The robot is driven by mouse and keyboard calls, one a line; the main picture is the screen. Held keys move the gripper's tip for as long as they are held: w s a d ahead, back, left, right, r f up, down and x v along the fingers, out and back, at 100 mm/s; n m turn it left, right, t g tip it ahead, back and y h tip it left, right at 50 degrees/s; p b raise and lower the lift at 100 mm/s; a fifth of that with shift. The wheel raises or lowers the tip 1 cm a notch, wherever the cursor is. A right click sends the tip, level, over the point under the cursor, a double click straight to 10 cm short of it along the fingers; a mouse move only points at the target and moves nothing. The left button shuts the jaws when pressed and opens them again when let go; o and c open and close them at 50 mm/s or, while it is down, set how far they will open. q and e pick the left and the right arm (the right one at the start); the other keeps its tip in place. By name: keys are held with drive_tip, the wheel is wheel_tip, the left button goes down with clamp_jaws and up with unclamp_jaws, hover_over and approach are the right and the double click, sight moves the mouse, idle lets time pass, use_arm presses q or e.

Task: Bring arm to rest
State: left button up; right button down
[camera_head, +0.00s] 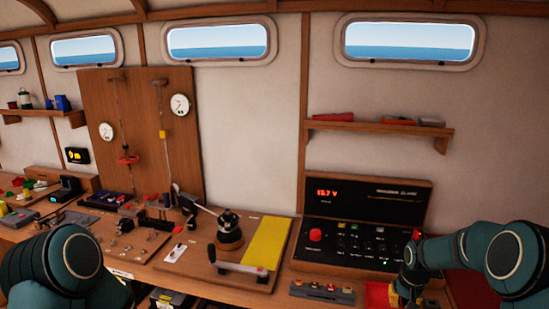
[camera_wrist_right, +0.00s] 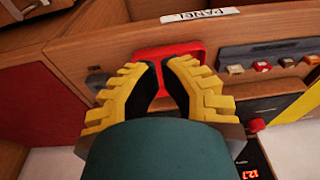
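My right arm (camera_head: 480,250) comes in from the right side of the head view. It bends down to my right gripper (camera_head: 405,297) at the bottom edge, beside the black instrument panel. In the right wrist view the yellow-ribbed fingers of my right gripper (camera_wrist_right: 160,68) point at a red tray-like thing (camera_wrist_right: 190,50). A narrow gap shows between the dark pads, and I see nothing held there. My left arm (camera_head: 65,262) fills the lower left of the head view. Its gripper is not visible.
A wooden bench carries a black panel (camera_head: 365,215) with a red display, a winch (camera_head: 229,230) and a yellow mat (camera_head: 265,243). A strip of small switches (camera_head: 322,291) lies at the front.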

drive_tip(key=s+a+f+y+b, duration=0.2)
drive_tip(key=s+a+f, duration=0.1)
drive_tip(key=a+f, duration=0.7)
use_arm(q)
wheel_tip(320, 180, down, 8)
drive_tip(key=b, duration=0.4)
drive_tip(key=shift+w+d+f+b, duration=0.15)
drive_tip(key=shift+w+d+b, duration=0.05)
drive_tip(key=shift+b, duration=0.2)
use_arm(e)
drive_tip(key=s+a+f+y, duration=0.1)
drive_tip(key=s+a+f, duration=0.4)
drive_tip(key=s+a, duration=0.3)
drive_tip(key=s+a+f+y, duration=0.1)
drive_tip(key=s+a+f, duration=0.4)
drive_tip(key=s, duration=0.8)
drive_tip(key=a, duration=0.2)
drive_tip(key=shift+a+n, duration=0.35)
drive_tip(key=shift+n, duration=0.05)
use_arm(q)
drive_tip(key=shift+d, duration=0.15)
use_arm(e)
drive_tip(key=shift+s+d, duration=0.1)
drive_tip(key=shift+d, duration=0.05)
